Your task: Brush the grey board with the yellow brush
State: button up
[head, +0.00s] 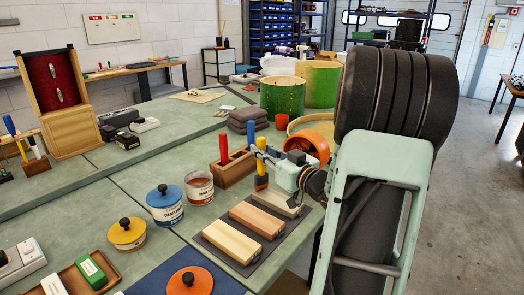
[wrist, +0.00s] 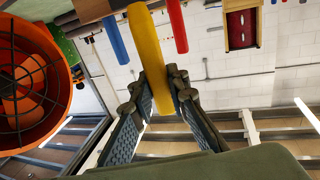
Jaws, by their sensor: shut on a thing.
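My gripper (head: 263,162) is shut on the yellow brush (head: 261,182), which hangs upright below the fingers beside the wooden holder. In the wrist view the brush (wrist: 147,45) runs between the two fingers (wrist: 158,95). I cannot tell whether the brush tip touches anything.
The wooden holder (head: 233,170) carries a red-handled brush (head: 223,148) and a blue-handled one (head: 260,143). Paint tins (head: 165,206) stand left; an orange fan (head: 308,148) stands behind.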

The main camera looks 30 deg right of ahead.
jog(key=shift+f, duration=0.25)
dwell(0.3)
jog(key=shift+s, duration=0.15)
jog(key=shift+s+d, duration=0.25)
jog(key=shift+s, duration=0.4)
jog(key=shift+s+d, duration=0.25)
jog(key=shift+s, duration=0.5)
jog(key=shift+s+d, duration=0.25)
jog(key=shift+s, duration=0.4)
jog(key=shift+s+d, duration=0.2)
jog(key=shift+s, duration=0.45)
jog(key=shift+s+d, duration=0.1)
jog(key=shift+s, duration=0.05)
jog(key=shift+s+d+p, duration=0.2)
jog(key=shift+s+d, duration=0.05)
jog(key=shift+s, duration=0.4)
jog(key=shift+s+d+p, duration=0.2)
jog(key=shift+s, duration=0.6)
